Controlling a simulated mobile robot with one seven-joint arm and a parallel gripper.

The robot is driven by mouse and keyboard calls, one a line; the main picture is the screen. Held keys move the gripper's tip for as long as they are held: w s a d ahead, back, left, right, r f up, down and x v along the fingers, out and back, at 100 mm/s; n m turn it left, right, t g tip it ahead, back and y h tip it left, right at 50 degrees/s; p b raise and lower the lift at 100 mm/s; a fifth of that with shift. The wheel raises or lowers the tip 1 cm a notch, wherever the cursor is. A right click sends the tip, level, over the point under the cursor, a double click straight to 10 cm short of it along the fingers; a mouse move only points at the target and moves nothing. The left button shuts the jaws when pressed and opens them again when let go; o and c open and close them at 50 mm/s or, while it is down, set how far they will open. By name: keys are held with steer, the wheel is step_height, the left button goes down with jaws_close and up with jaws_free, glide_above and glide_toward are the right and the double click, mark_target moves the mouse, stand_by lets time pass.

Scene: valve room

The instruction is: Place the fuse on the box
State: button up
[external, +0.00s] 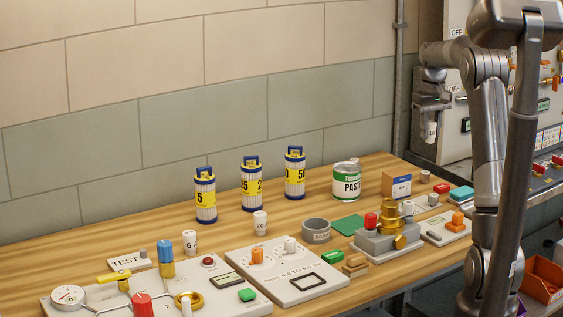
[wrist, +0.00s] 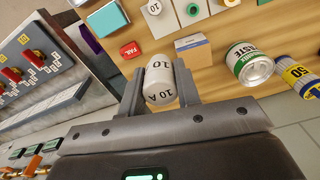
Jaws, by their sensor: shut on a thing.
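A white cylindrical fuse (wrist: 160,82) marked "10 A" is between the two fingers of my gripper (wrist: 160,88) in the wrist view. My gripper (external: 431,112) is shut on it. In the external view the held fuse (external: 431,130) hangs below the gripper, in the air in front of the wall panel. A small brown cardboard box (external: 396,184) with a blue and white label stands at the right back of the wooden bench, left of and below the gripper. The box (wrist: 192,47) also shows beyond the fingers in the wrist view, apart from the fuse.
The paste tin (external: 346,181) stands left of the box. Several yellow-labelled cylinders, including the one marked 50 (external: 295,172), line the back. White fuses (external: 260,223) stand about. A brass valve block (external: 389,232) is in front of the box. Bare wood lies at the back left.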

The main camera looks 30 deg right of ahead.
steer(key=s+d, duration=0.1)
steer(key=d, duration=0.1)
glide_above(397, 172)
step_height(397, 172, down, 6)
steer(key=shift+f, duration=0.2)
steer(key=shift+d+f, duration=0.1)
steer(key=shift+f, duration=1.85)
steer(key=shift+f, duration=0.15)
steer(key=o, duration=1)
